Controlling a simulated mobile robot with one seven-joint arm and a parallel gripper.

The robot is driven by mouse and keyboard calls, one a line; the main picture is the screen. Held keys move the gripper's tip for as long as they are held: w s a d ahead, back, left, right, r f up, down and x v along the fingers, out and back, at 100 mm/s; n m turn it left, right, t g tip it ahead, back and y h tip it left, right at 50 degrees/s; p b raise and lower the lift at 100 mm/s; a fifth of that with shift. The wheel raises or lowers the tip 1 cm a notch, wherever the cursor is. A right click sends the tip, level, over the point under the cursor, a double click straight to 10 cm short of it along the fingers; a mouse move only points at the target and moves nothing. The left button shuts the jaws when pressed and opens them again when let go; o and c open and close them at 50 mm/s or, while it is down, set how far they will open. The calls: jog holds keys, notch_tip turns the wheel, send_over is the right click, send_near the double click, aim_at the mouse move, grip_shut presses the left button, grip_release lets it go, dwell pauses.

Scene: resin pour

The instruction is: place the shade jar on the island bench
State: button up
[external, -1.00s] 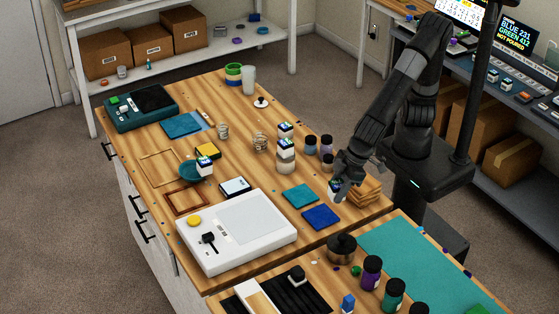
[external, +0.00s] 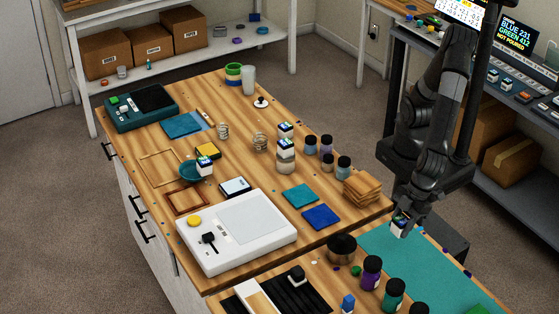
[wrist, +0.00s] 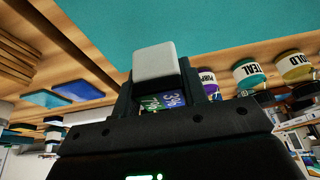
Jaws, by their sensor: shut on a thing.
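My gripper (external: 401,228) is shut on a small pale block-like thing (external: 399,222) with a dark face. In the wrist view its pale grey end (wrist: 155,64) and a dark face with coloured digits (wrist: 163,103) show between the fingers. I cannot tell from its shape whether it is the shade jar. It hangs above the far corner of the teal mat (external: 440,268), to the right of the wooden bench (external: 255,108). Several small dark-lidded jars (external: 326,145) stand on that bench. Which bench is the island is not marked.
A wood stack (external: 362,187) sits at the bench's right edge. Blue (external: 321,217) and teal (external: 300,195) squares lie to its left. The mat's middle is clear.

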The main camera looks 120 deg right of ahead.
aim_at(401, 255)
jog(key=a, duration=0.1)
jog(key=a+f, duration=0.2)
jog(key=shift+s+a, duration=0.15)
jog(key=shift+s, duration=0.15)
jog(key=shift+f, duration=2)
jog(key=shift+f, duration=0.2)
jog(key=o, duration=1)
jog(key=shift+o, duration=0.2)
jog(key=shift+r, duration=0.1)
jog(key=v, duration=1.2)
